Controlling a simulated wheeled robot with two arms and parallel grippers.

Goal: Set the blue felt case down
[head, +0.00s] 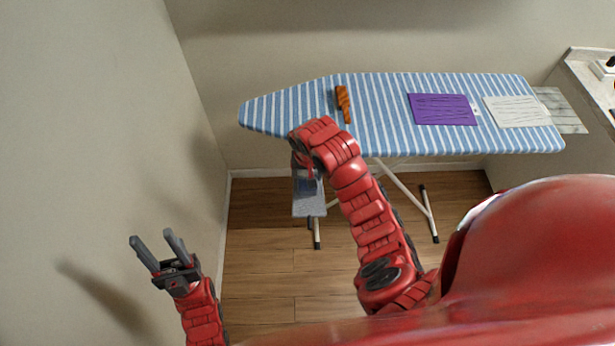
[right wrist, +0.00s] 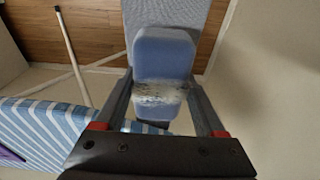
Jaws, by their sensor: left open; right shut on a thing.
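The blue felt case (right wrist: 165,48) is a rounded blue block in the right wrist view, with a pale, blurred patch across its lower part. My right gripper (right wrist: 160,82) is shut on it, one finger on each side. In the head view the case (head: 307,184) shows only in part below my right wrist, near the left end of the ironing board. A grey-blue panel (head: 309,206) lies beyond it; whether the case touches the panel I cannot tell. My left gripper (head: 152,236) is open and empty by the left wall.
The striped ironing board (head: 385,92) carries an orange-brown striped object (head: 343,103), a purple sheet (head: 442,110) and a white sheet (head: 517,111). Its white legs (head: 405,192) stand on the wood floor (head: 262,254). A counter (head: 590,82) is at the far right.

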